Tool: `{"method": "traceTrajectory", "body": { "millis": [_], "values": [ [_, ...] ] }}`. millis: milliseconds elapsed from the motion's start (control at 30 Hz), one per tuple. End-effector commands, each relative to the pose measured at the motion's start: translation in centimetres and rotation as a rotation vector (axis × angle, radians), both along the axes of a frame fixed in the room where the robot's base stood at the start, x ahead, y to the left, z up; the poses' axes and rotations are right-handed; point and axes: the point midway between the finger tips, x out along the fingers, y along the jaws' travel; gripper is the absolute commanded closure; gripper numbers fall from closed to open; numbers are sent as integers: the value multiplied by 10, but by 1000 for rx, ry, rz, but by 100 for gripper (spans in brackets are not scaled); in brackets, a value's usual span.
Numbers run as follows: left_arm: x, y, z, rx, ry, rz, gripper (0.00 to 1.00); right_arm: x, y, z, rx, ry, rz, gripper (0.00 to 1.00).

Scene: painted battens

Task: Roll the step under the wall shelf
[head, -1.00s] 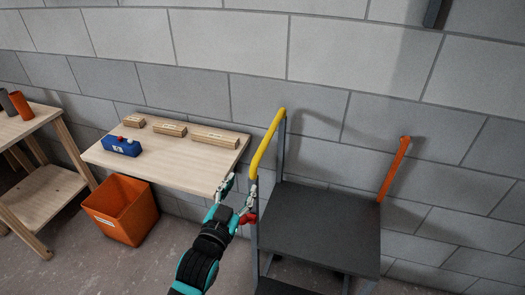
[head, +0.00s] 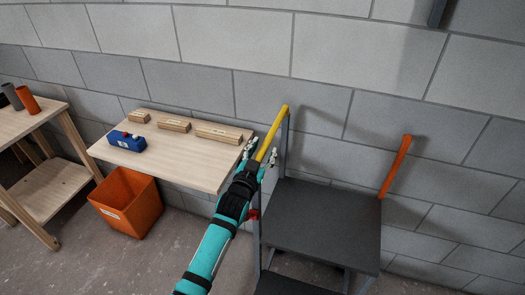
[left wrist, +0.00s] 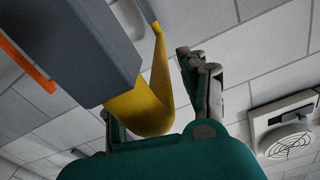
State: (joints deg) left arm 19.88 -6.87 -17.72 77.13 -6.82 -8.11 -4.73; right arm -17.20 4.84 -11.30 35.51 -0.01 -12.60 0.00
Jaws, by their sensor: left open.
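The step (head: 322,222) has dark grey treads, a yellow handrail (head: 276,125) on its left and an orange handrail (head: 396,165) on its right. My left gripper (head: 261,156) is open at the yellow rail's lower front part, one finger on each side. In the left wrist view the yellow rail (left wrist: 150,100) lies between the open fingers; contact cannot be told. The wall shelf (head: 185,165) is a pale wooden board against the block wall, left of the step. My right gripper is out of view.
An orange bin (head: 127,203) stands on the floor under the wall shelf's left part. Wooden blocks (head: 217,133) and a blue object (head: 126,142) lie on the shelf. A wooden table (head: 52,190) stands at far left. Bare floor shows between bin and step.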

Motion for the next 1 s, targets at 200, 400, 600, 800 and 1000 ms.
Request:
{"method": "traceTrajectory", "body": {
  "millis": [200,400,600,800,1000],
  "values": [
    [0,0,0,0,1,0,68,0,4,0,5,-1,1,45],
    [0,0,0,0,1,0,94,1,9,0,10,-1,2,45],
    [0,0,-1,-1,1,0,100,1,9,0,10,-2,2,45],
    [-1,0,-1,-1,1,0,100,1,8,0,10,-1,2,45],
    [-2,1,-1,0,2,-1,100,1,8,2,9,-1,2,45]
  ]
}}
